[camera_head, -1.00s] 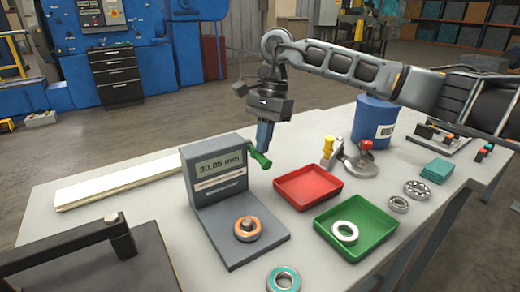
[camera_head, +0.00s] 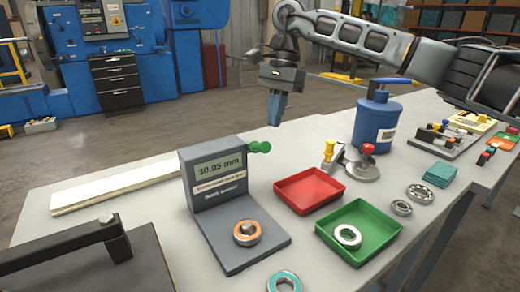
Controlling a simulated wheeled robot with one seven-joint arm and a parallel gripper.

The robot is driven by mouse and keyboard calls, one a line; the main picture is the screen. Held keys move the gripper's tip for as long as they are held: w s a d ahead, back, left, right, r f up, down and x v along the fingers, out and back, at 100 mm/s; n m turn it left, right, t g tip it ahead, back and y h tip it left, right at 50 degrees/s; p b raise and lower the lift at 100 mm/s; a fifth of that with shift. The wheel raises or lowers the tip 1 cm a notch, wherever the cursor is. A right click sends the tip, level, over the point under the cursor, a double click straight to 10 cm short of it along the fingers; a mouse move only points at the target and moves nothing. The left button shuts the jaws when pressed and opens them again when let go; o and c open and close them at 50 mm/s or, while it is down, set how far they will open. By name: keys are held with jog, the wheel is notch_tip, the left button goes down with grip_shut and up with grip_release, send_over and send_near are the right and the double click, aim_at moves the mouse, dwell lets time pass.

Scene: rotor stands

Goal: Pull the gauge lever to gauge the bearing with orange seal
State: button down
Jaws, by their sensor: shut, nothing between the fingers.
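The grey gauge (camera_head: 222,215) stands on the table, its display reading 30.05 mm. The bearing with the orange seal (camera_head: 247,233) lies flat on the gauge's base plate. The green gauge lever (camera_head: 259,147) sticks out to the right from the top of the gauge's upright, about level. My gripper (camera_head: 276,122) is shut and empty, pointing down above and a little right of the lever, apart from it.
A red tray (camera_head: 308,208) is empty. A green tray (camera_head: 396,218) holds a plain bearing (camera_head: 348,236). A teal-sealed bearing (camera_head: 284,281) lies at the front. A toggle clamp (camera_head: 360,172) and a blue canister (camera_head: 377,108) stand behind the trays.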

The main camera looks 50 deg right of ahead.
jog(key=shift+v, duration=1.45)
